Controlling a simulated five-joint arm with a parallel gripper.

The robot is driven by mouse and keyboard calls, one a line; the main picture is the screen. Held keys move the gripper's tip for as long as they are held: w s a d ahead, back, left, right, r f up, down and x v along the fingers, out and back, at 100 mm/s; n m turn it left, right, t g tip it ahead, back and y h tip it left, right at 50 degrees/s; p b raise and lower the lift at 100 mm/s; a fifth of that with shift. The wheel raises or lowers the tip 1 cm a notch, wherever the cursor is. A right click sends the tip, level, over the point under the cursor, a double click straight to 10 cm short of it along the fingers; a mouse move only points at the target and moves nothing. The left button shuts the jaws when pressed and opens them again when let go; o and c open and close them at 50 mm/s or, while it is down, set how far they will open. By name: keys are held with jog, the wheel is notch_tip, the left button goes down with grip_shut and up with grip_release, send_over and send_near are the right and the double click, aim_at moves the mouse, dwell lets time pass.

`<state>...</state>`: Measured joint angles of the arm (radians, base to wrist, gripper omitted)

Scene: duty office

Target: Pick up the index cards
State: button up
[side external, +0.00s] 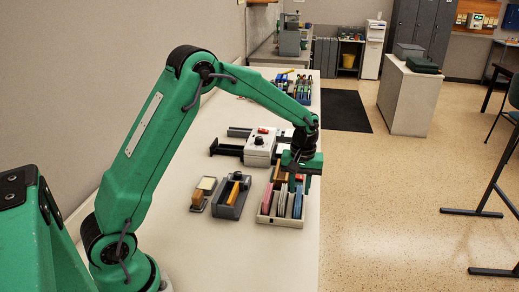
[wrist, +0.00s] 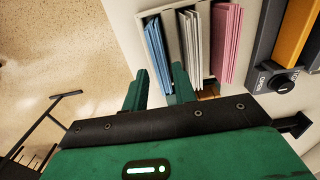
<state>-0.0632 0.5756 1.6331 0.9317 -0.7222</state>
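Upright stacks of cards stand side by side in a pale tray (side external: 279,222): pink (side external: 267,200), white (side external: 282,204) and blue (side external: 298,205). Nothing marks which stack is the index cards. The wrist view shows the blue (wrist: 157,50), white (wrist: 190,48) and pink (wrist: 227,42) stacks from above. My gripper (side external: 299,184) is over the blue end of the tray, pointing down. In the wrist view my gripper (wrist: 158,90) has its fingers apart, one on each side of the line of the blue stack, with nothing held. Whether they touch the cards cannot be told.
A grey holder with an orange-yellow block (side external: 234,191) and a smaller holder (side external: 203,193) stand left of the tray. A white box with a dark knob (side external: 260,147) is behind. The table's right edge is close beside the tray. The table front (side external: 220,250) is clear.

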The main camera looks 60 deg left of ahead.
aim_at(299, 195)
jog(key=shift+f, duration=2.2)
grip_shut()
